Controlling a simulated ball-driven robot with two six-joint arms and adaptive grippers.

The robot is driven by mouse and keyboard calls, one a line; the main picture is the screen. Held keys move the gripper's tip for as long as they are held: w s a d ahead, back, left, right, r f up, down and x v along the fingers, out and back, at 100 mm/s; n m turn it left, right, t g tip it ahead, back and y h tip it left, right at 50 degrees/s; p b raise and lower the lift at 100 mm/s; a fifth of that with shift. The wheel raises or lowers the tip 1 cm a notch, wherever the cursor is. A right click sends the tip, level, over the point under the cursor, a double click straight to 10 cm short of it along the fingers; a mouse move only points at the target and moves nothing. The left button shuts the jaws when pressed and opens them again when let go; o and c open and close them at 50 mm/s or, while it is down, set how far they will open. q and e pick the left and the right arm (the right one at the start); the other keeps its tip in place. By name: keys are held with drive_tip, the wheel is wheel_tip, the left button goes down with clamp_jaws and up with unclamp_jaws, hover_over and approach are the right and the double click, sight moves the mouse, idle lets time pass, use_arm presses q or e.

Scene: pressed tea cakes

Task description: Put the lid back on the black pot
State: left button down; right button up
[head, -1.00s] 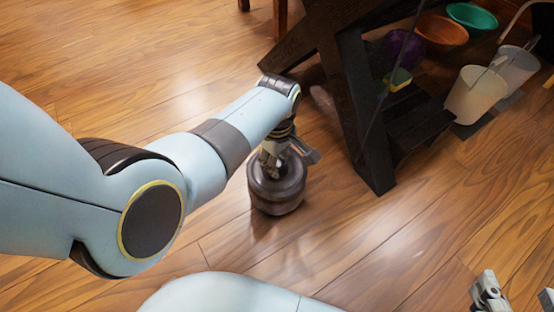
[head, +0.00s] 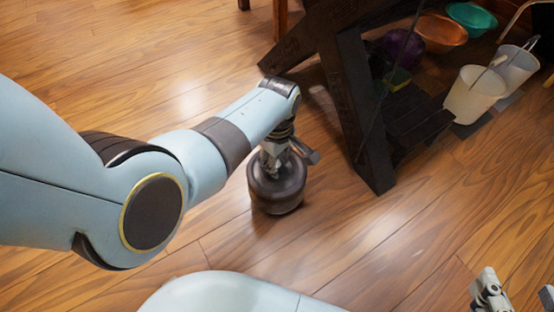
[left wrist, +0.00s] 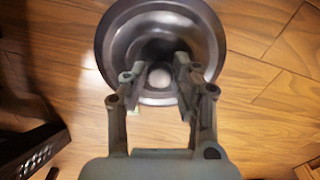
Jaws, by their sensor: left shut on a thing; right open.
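The black pot (head: 276,196) stands upright on the wooden floor in the middle of the head view. My left gripper (head: 270,158) points down right over its top. In the left wrist view the fingers of my left gripper (left wrist: 160,72) are shut on the pale round knob (left wrist: 160,77) of the lid. The dark round rim (left wrist: 112,45) spreads around and beyond the fingers. I cannot tell whether the lid rests on the pot or hangs just above it. My right gripper (head: 517,283) is open and empty at the lower right edge of the head view.
A dark wooden stand (head: 362,120) is close to the right of the pot. The floor in front is clear.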

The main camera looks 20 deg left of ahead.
idle(0.3)
use_arm(q)
drive_tip(key=c, duration=1)
unclamp_jaws()
drive_tip(key=shift+o, duration=0.5)
drive_tip(key=o, duration=0.4)
